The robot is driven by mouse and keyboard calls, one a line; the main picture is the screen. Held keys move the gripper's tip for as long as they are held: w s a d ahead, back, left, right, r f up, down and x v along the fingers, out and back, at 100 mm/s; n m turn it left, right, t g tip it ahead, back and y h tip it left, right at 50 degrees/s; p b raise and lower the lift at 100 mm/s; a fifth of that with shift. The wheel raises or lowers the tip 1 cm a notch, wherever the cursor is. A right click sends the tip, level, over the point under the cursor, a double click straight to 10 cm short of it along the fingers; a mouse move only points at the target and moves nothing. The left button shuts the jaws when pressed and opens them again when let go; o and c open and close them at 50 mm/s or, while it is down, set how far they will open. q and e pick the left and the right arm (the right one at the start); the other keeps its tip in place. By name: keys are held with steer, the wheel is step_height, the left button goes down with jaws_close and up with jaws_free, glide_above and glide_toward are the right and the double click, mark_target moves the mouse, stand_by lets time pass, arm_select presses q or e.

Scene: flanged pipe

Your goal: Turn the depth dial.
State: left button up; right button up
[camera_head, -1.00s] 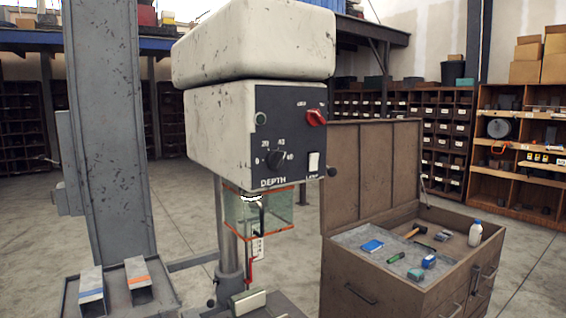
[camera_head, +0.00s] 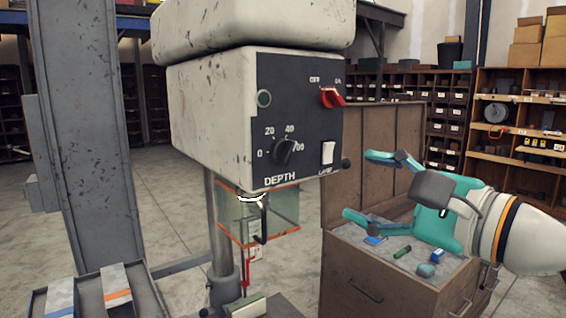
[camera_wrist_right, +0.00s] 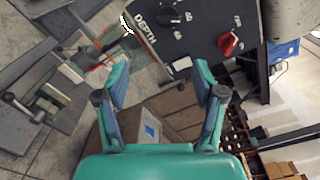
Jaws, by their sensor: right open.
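The black depth dial (camera_head: 284,150) sits on the dark control panel (camera_head: 300,115) of the white drill press head, above the word DEPTH. Its scale marks run from 0 upward around it. In the right wrist view the dial (camera_wrist_right: 169,17) shows near the top, beyond the fingertips. My right gripper (camera_head: 362,186) comes in from the right in the head view, with teal fingers wide open and empty. It is to the right of the panel and lower than the dial, apart from it. My left gripper is not in view.
A red switch (camera_head: 331,97) and a white lamp switch (camera_head: 327,152) share the panel. A clear guard (camera_head: 265,215) with orange edges hangs below the head. A brown tool chest (camera_head: 375,275) with an open lid stands under my right gripper.

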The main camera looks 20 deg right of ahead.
steer(key=r, duration=0.1)
glide_toward(292, 155)
steer(key=x, duration=0.9)
steer(key=shift+w+a+p, duration=0.15)
steer(key=shift+w+p, duration=0.2)
steer(key=c, duration=1.1)
steer(key=shift+c, duration=0.2)
